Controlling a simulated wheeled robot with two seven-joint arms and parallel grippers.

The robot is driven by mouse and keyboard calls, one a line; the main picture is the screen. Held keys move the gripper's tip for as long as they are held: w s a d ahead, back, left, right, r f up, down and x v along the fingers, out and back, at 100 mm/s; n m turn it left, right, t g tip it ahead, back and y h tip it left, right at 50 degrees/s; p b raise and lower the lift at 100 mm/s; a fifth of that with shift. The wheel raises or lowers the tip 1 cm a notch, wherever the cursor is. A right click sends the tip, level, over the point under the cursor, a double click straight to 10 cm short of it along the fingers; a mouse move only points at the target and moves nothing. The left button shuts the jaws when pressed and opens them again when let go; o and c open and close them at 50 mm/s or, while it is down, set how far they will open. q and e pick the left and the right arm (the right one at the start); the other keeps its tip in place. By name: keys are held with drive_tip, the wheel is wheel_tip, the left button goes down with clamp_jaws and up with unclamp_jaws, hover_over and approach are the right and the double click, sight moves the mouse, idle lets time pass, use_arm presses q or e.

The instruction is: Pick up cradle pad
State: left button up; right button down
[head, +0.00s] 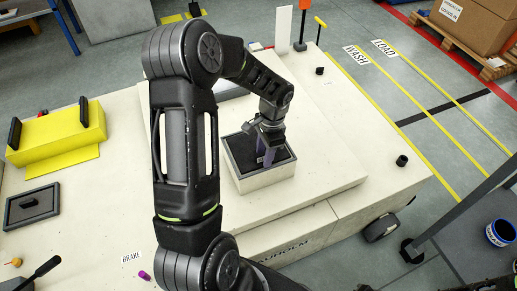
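My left gripper (266,154) reaches down into a pale open box (268,180) with a dark inside, standing on the cream deck. Purple-grey upright parts show at its fingertips; I cannot tell whether they are the fingers or a held thing. Whether the fingers are shut is unclear. A yellow cradle (55,136) stands at the left with a black pad (83,111) on its right end and another black pad (14,134) on its left end. No gripper is near them. My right gripper is not in view.
A dark flat tray (50,217) with a small handle lies below the cradle. Small black knobs (402,161) stand on the deck's right side. A blue-and-white mug-like can (500,233) is at the right. The deck between cradle and my arm is clear.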

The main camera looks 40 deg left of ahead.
use_arm(q)
drive_tip(key=shift+c, duration=0.4)
clamp_jaws()
idle(0.4)
drive_tip(key=shift+r, duration=0.1)
idle(0.9)
